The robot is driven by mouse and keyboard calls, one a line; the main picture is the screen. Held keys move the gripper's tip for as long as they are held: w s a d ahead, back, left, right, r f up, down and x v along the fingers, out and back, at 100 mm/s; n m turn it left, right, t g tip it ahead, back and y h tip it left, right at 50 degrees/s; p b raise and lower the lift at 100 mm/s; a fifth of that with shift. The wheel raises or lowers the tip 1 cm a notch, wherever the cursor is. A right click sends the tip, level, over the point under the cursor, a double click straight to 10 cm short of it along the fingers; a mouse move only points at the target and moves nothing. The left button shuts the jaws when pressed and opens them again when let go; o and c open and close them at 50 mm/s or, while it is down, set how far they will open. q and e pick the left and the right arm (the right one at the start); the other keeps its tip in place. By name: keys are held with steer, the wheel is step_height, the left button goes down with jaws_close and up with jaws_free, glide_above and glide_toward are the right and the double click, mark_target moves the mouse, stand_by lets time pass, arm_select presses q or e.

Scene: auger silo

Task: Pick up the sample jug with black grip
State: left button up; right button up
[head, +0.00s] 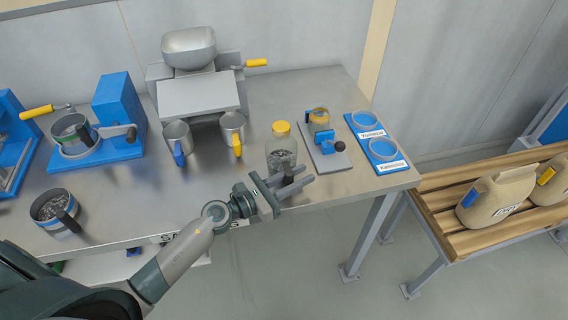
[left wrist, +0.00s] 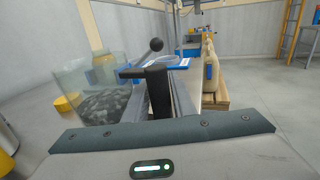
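My left gripper (head: 305,180) is at the near right side of the jug. In the left wrist view its fingers (left wrist: 165,95) stand on both sides of the black grip, seemingly open around it. Any contact is too small to tell. My right gripper is not in view.
A dark-handled metal cup (head: 55,208) stands far left.

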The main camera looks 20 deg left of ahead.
arm_select(q)
steer(key=shift+w+d, duration=0.3)
jaws_close()
steer(key=shift+r, duration=0.15)
